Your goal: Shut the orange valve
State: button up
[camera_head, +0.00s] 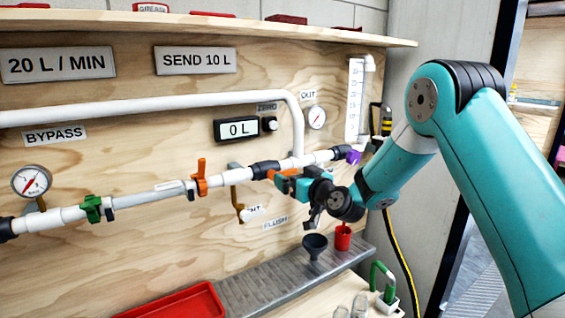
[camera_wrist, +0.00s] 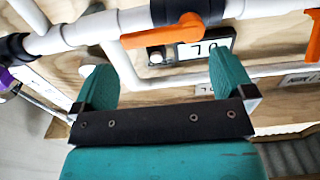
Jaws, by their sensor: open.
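Two orange valve handles sit on the white pipe run. One orange handle (camera_head: 200,177) stands upright across the pipe; its edge shows at the right of the wrist view (camera_wrist: 314,38). The other orange handle (camera_wrist: 165,33) lies roughly along the pipe beside a black fitting in the wrist view. In the head view it is partly hidden behind my gripper (camera_head: 288,182). My gripper (camera_wrist: 163,62) is open, with teal fingers spread and nothing between them. The second handle appears just beyond the fingertips, between them in the picture; I cannot tell the exact gap.
A green valve (camera_head: 92,208) and a gauge (camera_head: 32,181) are on the pipe at left. A purple valve (camera_head: 353,157) is at the right end. The display (camera_head: 236,129) reads 0 L.

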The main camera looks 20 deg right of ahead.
aim_at(285, 171)
jog(key=shift+p+x, duration=0.45)
jog(key=shift+x, duration=1.35)
jog(key=shift+a, duration=0.1)
